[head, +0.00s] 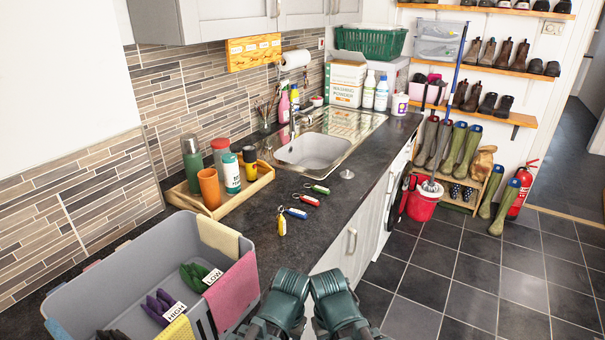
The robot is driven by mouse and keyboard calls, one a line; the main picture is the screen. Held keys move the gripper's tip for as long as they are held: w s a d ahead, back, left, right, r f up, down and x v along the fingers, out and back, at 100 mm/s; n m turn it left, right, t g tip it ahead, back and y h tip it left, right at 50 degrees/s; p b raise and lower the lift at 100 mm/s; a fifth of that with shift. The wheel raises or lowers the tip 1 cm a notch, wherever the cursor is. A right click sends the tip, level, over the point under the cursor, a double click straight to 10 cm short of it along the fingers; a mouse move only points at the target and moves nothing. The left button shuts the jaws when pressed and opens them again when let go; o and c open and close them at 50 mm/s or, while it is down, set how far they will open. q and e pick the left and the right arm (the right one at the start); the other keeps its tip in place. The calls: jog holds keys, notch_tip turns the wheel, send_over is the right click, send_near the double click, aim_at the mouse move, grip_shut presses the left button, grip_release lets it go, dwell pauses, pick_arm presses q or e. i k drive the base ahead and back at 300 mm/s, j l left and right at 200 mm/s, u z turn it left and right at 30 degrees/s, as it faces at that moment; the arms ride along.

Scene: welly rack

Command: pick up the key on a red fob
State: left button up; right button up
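The key on a red fob (308,200) lies on the dark worktop, in a loose row with a green fob (318,188), a blue fob (296,213) and a yellow fob (282,226). The red one lies between the green and blue ones, apart from both. The metal key parts are too small to make out well. Dark green parts of my two arms show at the bottom middle, near the worktop's front edge and well short of the fobs. I see no gripper fingers.
A grey tub (95,285) with gloves stands at the front left. A wooden tray (262,180) with bottles and cups lies behind the fobs. The sink (312,150) is farther back. Bare worktop surrounds the fobs; its front edge is to their right.

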aim_at(308, 199)
jog(key=k, duration=0.45)
jog(key=i+l+z, duration=0.1)
jog(key=i+l, duration=0.2)
jog(key=i, duration=0.2)
jog(key=i+l+z, duration=0.15)
jog(key=i+l, duration=0.15)
jog(key=i, duration=0.2)
jog(key=i+l+z, duration=0.1)
jog(key=i, duration=0.4)
jog(key=i+l+z, duration=0.1)
jog(key=i+l, duration=0.2)
jog(key=i, duration=0.2)
